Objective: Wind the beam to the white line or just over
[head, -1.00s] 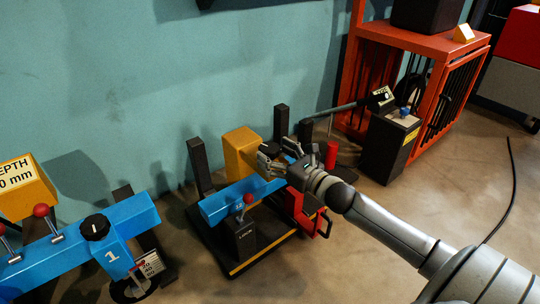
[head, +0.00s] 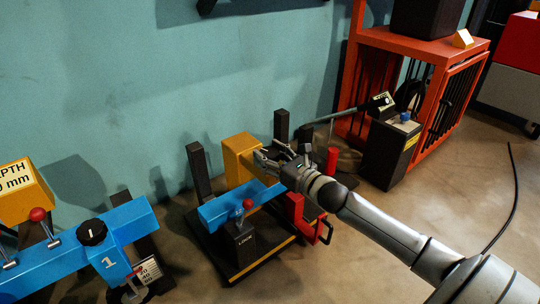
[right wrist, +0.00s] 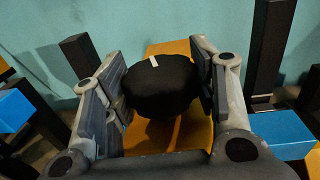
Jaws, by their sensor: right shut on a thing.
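My right gripper (head: 264,160) is over the block's right side. In the right wrist view, my right gripper (right wrist: 160,95) is shut on a round black knob (right wrist: 160,85) with a short white mark on its top. The knob sits in front of the yellow block (right wrist: 180,130), with a finger on either side. I cannot make out a white line on the beam. My left gripper is not in view.
A red-knobbed lock lever (head: 246,207) stands before the beam. Dark posts (head: 198,170) rise around the stand. At left is another blue beam (head: 130,217) with a dial. An orange cage (head: 430,60) and dark pedestal (head: 390,152) stand right. A black cable lies on the floor.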

